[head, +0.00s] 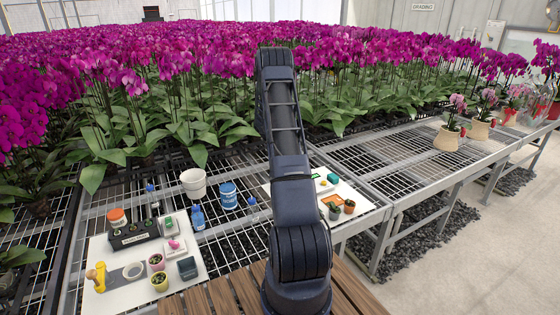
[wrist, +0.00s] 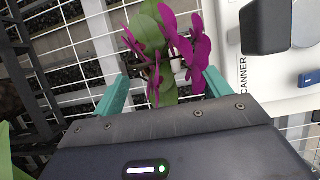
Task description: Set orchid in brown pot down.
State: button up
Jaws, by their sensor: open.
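In the wrist view, an orchid (wrist: 192,48) with magenta flowers and broad green leaves stands between the two teal fingers of my gripper (wrist: 167,78). The fingers are apart, one on each side of the plant, and I see no grip on it. Its brown pot is hidden beneath the leaves and the gripper body. I cannot tell what the pot rests on. In the head view my arm blocks sight of the gripper and this orchid.
A white panel (wrist: 265,85) marked "SCANNER" lies close right of the gripper. A white board (head: 105,292) with small pots and tools is at left. A white pot (head: 193,184) and a blue tub (head: 229,196) stand on the mesh bench. Dense orchids fill the back.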

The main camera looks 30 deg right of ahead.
jog(key=s+a+r+m+t, duration=0.15)
jog(key=s+a+r, duration=0.35)
jog(key=r, duration=0.6)
jog(key=s+a+r+m+g, duration=0.1)
jog(key=s+a+r+m, duration=0.15)
jog(key=a+r, duration=0.6)
jog(key=s+a+r+m+t+y, duration=0.15)
jog(key=s+a+r+m, duration=0.4)
jog(key=s+r, duration=0.75)
jog(key=s+a+r+m+t+y, duration=0.1)
jog(key=s+a, duration=0.3)
jog(key=s, duration=0.6)
jog(key=s+a+r+m+y, duration=0.1)
jog(key=s+a+m, duration=0.3)
jog(key=s, duration=0.6)
jog(key=s+a+r+m+t+y, duration=0.1)
jog(key=s+a+m, duration=0.2)
jog(key=s+a, duration=0.3)
jog(key=s, duration=0.4)
jog(key=shift+a+r+t, duration=0.2)
jog(key=shift+r+t, duration=0.1)
jog(key=shift+r, duration=0.1)
